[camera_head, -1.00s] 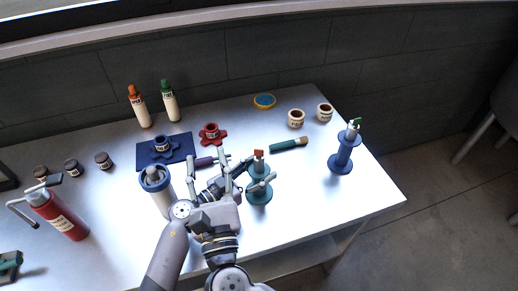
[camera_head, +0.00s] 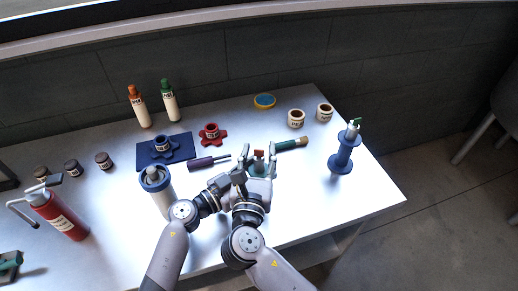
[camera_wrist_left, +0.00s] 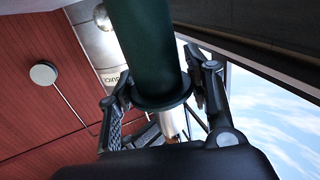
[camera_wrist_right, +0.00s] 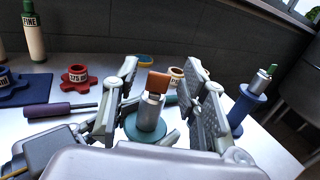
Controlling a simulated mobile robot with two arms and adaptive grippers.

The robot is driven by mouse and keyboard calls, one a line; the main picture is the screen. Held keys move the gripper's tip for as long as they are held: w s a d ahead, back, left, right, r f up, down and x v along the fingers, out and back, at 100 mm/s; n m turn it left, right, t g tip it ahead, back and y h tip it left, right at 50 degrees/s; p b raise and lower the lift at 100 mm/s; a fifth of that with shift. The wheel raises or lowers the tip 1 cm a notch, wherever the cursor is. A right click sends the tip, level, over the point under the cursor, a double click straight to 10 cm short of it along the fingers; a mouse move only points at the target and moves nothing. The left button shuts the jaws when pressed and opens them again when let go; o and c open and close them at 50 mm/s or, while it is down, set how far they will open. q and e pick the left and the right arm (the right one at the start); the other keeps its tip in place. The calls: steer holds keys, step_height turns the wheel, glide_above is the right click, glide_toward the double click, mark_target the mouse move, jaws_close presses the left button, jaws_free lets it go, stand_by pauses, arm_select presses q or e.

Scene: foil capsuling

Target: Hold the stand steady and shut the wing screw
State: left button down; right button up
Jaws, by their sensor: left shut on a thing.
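The teal stand (camera_head: 258,169) is near the front middle of the table, upright, with round flanges. A flat orange-brown piece, seemingly the wing screw (camera_wrist_right: 160,82), sits on its metal top; it also shows in the head view (camera_head: 259,154). My left gripper (camera_wrist_left: 165,78) is shut on the stand's dark green column, just above a flange in its wrist view. In the head view my right wrist hides most of it. My right gripper (camera_wrist_right: 160,95) is open, one finger on each side of the stand's top; it also shows in the head view (camera_head: 259,163). I see no contact with the orange-brown piece.
A purple-handled screwdriver (camera_head: 203,163) and a green-handled brush (camera_head: 290,144) lie close behind. A blue stand (camera_head: 343,155) is on the right. The table's right front is clear.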

steer(key=shift+w, duration=0.8)
steer(key=shift+c, duration=0.4)
steer(key=shift+d, duration=0.1)
jaws_close()
